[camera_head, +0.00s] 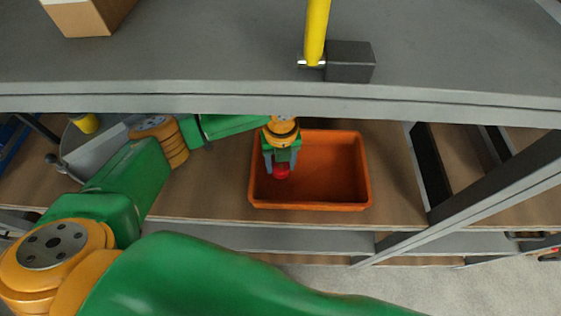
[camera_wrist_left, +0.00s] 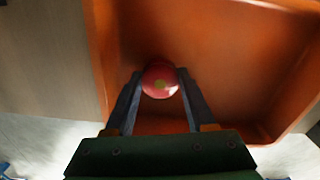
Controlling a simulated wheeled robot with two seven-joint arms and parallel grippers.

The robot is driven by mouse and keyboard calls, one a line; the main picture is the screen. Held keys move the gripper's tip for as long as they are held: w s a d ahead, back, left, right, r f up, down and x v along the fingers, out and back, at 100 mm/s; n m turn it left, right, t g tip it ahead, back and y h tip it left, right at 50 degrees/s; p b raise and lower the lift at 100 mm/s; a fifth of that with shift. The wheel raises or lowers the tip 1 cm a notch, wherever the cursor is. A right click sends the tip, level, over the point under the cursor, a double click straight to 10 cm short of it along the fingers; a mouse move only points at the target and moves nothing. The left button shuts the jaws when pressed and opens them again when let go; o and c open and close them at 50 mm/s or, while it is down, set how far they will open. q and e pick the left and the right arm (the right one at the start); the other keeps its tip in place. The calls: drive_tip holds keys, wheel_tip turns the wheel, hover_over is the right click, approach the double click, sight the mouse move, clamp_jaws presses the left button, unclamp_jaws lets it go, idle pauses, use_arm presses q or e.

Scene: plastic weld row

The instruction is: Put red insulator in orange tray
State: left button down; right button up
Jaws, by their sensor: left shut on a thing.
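The red insulator (camera_head: 281,172) is a small round red piece between the fingers of my left gripper (camera_head: 281,166). In the left wrist view the insulator (camera_wrist_left: 160,80) shows a yellowish spot on its face, and both fingertips of the left gripper (camera_wrist_left: 160,84) press on its sides. The orange tray (camera_head: 345,195) lies on the lower shelf. The gripper and insulator are over the left part of the tray, inside its rim as seen from above. I cannot tell whether the insulator touches the tray floor. My right gripper is not in view.
A grey upper shelf (camera_head: 200,60) runs above the tray, holding a yellow-handled hammer (camera_head: 316,35) and a cardboard box (camera_head: 88,14). A grey bin (camera_head: 95,150) is at the left.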

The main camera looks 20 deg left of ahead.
sight(281, 165)
use_arm(q)
drive_tip(key=shift+w+f, duration=0.1)
drive_tip(key=shift+f, duration=0.3)
drive_tip(key=shift+c, duration=1.2)
unclamp_jaws()
drive_tip(key=shift+f, duration=0.1)
wheel_tip(281, 165, up, 8)
drive_tip(key=shift+f+b, duration=0.1)
drive_tip(key=shift+b, duration=0.35)
